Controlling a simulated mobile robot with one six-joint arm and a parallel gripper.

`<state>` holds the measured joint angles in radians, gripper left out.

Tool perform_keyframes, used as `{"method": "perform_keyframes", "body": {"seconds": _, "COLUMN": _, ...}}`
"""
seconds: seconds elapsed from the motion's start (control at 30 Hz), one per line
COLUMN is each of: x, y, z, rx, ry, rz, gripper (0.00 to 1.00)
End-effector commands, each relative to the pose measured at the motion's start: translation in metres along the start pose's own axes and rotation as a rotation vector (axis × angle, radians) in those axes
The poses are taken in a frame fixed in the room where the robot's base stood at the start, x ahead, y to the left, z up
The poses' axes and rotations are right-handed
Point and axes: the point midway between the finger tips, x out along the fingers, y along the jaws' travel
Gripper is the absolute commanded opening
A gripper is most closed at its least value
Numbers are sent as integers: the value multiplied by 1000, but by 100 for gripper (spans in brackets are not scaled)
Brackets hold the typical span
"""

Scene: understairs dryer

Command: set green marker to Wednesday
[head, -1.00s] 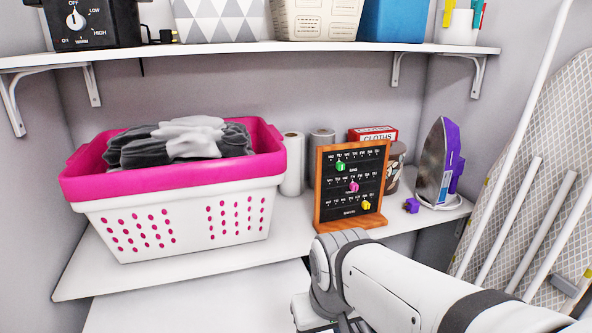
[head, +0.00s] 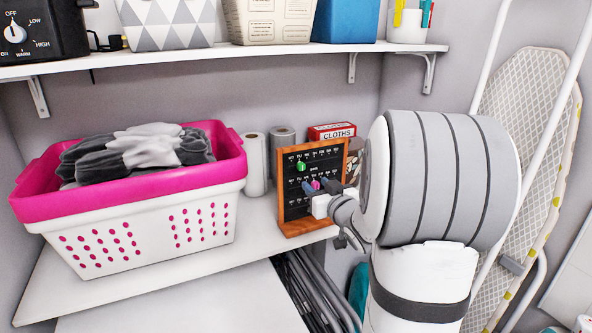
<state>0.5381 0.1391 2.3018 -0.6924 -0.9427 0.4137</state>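A small black board (head: 294,207) in an orange-brown wooden frame stands on the lower shelf, with rows of small white day labels. The green marker (head: 302,166) sits in the upper row, toward its left end; the exact day is too small to read surely. The pink marker (head: 315,185) shows in the middle row. My gripper (head: 320,187) is at the board's middle row, below and right of the green marker. Its dark fingers are apart, with the pink marker visible between them. Whether they touch it is unclear. The lower right of the board and the yellow marker are hidden by my arm.
A pink-and-white laundry basket (head: 140,205) with grey cloths stands left of the board. Paper rolls (head: 256,165) and a red cloths box (head: 333,131) are behind it. An upper shelf (head: 230,58) runs overhead. An ironing board (head: 535,130) leans at right.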

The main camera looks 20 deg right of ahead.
Motion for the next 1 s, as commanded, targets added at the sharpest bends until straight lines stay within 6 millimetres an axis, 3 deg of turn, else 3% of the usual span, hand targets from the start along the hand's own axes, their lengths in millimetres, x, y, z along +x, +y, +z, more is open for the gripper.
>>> {"method": "perform_keyframes", "body": {"seconds": 0.17, "x": 5, "y": 3, "z": -4, "rx": 11, "ry": 46, "rz": -33, "gripper": 40}}
{"method": "perform_keyframes", "body": {"seconds": 0.63, "x": 70, "y": 1, "z": -8, "rx": 11, "ry": 48, "rz": -32, "gripper": 40}}
{"method": "perform_keyframes", "body": {"seconds": 1.0, "x": 78, "y": 2, "z": -8, "rx": 10, "ry": 48, "rz": -30, "gripper": 40}}
